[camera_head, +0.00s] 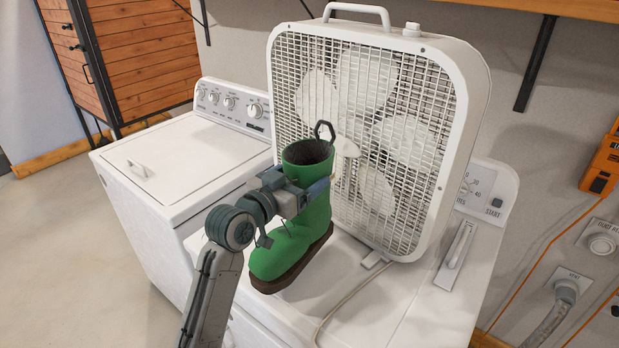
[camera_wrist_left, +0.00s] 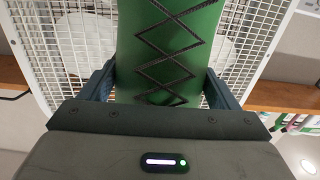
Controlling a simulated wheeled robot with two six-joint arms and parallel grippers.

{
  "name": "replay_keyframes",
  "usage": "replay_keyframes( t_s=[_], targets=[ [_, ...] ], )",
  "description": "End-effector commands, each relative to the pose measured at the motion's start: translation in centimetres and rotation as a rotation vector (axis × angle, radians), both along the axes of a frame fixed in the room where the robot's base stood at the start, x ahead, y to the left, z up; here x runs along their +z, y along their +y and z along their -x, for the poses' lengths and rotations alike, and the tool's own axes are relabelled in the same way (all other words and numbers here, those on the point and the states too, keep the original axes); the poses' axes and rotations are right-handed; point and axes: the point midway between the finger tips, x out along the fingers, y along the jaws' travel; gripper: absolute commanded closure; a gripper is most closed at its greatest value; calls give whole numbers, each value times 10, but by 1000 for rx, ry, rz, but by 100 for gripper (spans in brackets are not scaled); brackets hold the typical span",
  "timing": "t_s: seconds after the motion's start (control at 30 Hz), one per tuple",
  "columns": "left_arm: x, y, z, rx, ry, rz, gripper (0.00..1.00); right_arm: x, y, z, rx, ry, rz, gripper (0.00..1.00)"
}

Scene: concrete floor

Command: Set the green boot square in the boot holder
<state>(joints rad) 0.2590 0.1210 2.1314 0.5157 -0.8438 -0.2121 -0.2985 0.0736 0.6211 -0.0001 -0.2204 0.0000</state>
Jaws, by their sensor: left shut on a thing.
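The green boot (camera_head: 292,232) has a dark sole, black lacing and a dark pull loop at its top. It is roughly upright, with its toe toward the lower left, in front of the box fan. My left gripper (camera_head: 300,192) is shut on the boot's shaft. In the left wrist view the fingers (camera_wrist_left: 160,90) press the laced shaft (camera_wrist_left: 172,45) from both sides. I cannot tell whether the sole touches the white top beneath it. I see no boot holder that I can make out. My right gripper is not in view.
A white box fan (camera_head: 372,125) stands close behind the boot on a white appliance (camera_head: 395,310). Its cord (camera_head: 345,300) runs over the top. A washer (camera_head: 185,165) is at left. A wooden shelf (camera_head: 560,8) hangs upper right.

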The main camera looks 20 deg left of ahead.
Motion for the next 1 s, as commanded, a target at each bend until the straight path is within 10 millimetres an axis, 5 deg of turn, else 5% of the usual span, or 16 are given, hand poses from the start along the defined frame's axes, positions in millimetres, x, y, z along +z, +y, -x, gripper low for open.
replay_keyframes(
  t_s=[0.43,1.0],
  targets=[
    [-1,-10,-34,0,-4,1,88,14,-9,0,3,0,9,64],
    [-36,-9,-32,1,-6,1,88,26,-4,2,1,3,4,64]
  ],
)
